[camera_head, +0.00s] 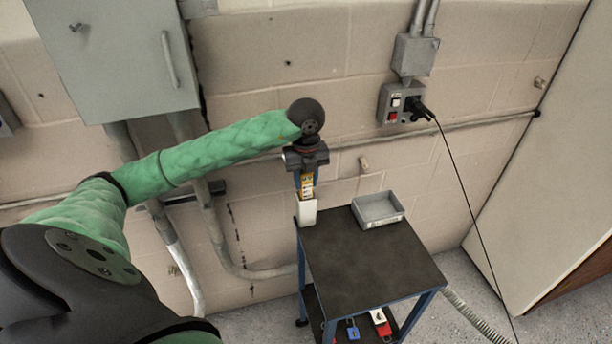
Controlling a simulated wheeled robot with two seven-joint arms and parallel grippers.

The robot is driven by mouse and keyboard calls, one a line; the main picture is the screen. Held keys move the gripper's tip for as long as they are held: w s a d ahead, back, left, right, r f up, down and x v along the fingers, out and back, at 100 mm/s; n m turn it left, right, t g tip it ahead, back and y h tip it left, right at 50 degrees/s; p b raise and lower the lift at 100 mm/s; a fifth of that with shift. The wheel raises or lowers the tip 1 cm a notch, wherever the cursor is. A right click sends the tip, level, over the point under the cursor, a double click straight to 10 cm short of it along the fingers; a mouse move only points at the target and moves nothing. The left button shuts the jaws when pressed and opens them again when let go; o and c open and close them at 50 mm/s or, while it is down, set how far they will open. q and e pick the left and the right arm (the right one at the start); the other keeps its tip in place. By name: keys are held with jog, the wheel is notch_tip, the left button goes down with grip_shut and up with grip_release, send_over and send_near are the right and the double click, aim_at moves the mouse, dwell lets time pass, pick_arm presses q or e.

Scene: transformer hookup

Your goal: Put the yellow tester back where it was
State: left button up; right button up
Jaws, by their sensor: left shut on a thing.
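My left arm in its green sleeve reaches in from the left. Its gripper (306,170) points down and is shut on the yellow tester (307,186), which hangs upright below the jaws. A white holder (306,213) is at the back left corner of the cart, directly under the tester in the picture. The tester's lower end meets the holder's top edge in this view; I cannot tell whether it is inside or just above. The jaws hide the tester's upper part. My right gripper is out of view.
The cart's dark top (368,258) is mostly clear, with a grey tray (378,209) at its back right. A blue padlock (352,330) and a red-and-white item (380,322) lie on the lower shelf. A wall outlet box (389,104) has a black cable hanging right.

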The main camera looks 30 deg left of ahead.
pick_arm(q)
jog(key=shift+f+b, duration=0.5)
jog(key=shift+f, duration=0.1)
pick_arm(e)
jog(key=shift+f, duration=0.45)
pick_arm(q)
jog(key=o, duration=1.2)
jog(key=shift+c, duration=0.2)
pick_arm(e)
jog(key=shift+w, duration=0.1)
pick_arm(q)
notch_tip(320, 180, up, 6)
jog(key=shift+r+b, duration=0.1)
jog(key=shift+b, duration=1.15)
jog(key=shift+r, duration=0.8)
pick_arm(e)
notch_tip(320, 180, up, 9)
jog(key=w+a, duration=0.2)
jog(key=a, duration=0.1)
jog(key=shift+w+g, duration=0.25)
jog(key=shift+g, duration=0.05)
